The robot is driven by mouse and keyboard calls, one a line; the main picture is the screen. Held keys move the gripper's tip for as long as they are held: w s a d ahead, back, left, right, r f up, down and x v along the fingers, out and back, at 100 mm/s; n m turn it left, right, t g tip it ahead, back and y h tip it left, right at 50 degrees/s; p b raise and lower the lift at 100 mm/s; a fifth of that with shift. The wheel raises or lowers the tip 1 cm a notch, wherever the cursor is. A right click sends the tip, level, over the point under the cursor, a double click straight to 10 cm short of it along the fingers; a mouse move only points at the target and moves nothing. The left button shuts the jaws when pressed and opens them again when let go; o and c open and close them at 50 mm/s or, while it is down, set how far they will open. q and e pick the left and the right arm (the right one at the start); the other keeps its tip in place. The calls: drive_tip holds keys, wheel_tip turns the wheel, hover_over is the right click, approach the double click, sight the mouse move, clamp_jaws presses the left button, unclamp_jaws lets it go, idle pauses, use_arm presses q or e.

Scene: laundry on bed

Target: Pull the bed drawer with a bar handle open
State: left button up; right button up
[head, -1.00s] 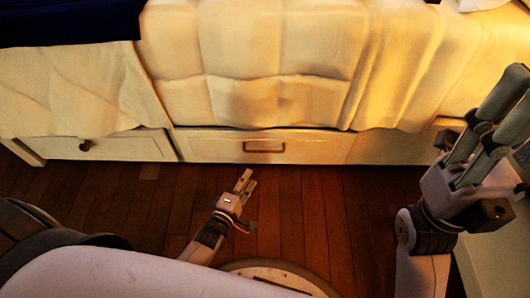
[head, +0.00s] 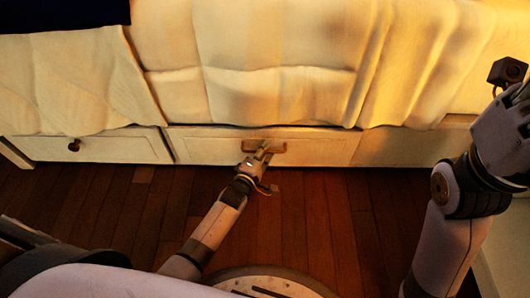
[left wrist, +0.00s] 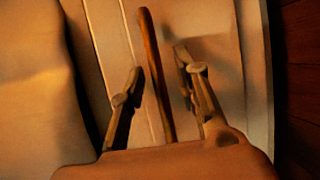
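The bed drawer with a bar handle (head: 330,146) is the middle front under the bed, and it looks shut. Its brown bar handle (head: 280,148) is partly hidden by my left gripper (head: 262,152), which is at the drawer front. In the left wrist view the bar handle (left wrist: 154,75) runs between the two fingers of the left gripper (left wrist: 160,90). The fingers are open, one on each side of the bar, with gaps to it. My right gripper (head: 523,100) is at the right edge, partly cut off, away from the drawers.
A drawer with a round knob (head: 74,146) is to the left, and another panel (head: 410,148) is to the right. A cream bedspread (head: 270,95) hangs just above the drawer fronts. The wooden floor (head: 310,215) before the drawer is clear.

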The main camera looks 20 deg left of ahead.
use_arm(q)
drive_tip(key=shift+c, duration=0.2)
clamp_jaws()
idle(0.6)
